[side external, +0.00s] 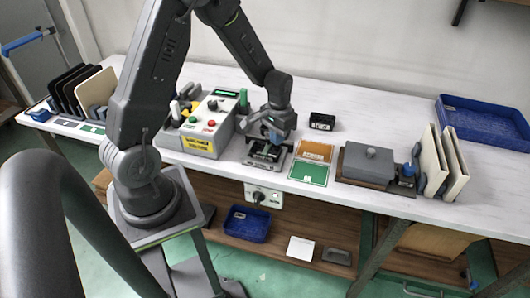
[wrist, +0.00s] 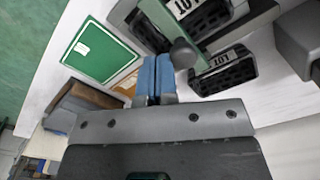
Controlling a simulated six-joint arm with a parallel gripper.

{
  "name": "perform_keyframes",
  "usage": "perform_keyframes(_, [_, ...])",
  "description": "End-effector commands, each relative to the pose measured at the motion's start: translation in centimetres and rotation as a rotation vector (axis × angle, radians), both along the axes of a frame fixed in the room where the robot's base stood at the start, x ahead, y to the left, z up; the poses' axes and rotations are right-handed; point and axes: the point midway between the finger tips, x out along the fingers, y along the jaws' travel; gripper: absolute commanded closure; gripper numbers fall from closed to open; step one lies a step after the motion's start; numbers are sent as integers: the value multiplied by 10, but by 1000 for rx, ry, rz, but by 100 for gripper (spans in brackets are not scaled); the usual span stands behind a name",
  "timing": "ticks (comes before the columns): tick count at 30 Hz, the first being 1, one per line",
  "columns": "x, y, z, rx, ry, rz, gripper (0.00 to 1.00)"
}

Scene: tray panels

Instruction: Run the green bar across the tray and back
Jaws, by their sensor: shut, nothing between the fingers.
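The tray (side external: 262,160) is a grey fixture with dark contents on the bench, below my gripper (side external: 272,138). In the wrist view, a dull green bar (wrist: 238,34) runs diagonally between dark blocks with white labels, with a round grey knob at its near end. My gripper's blue fingers (wrist: 156,78) are closed together and empty, beside the knob and apart from the bar as far as I can tell. In the side view my gripper hides part of the tray, and the bar is too small to make out.
A green panel (side external: 308,173) and an orange panel (side external: 317,150) lie right of the tray. A control box (side external: 208,128) stands left, a small black labelled block (side external: 322,121) behind right. A grey lidded box (side external: 368,162) and upright boards (side external: 447,162) stand further right.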

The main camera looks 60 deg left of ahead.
Motion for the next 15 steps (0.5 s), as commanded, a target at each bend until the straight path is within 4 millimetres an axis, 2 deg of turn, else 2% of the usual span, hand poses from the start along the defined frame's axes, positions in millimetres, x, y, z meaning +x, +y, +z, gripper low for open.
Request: perform_keyframes(15, [-14,15,0,0,0,2,100])
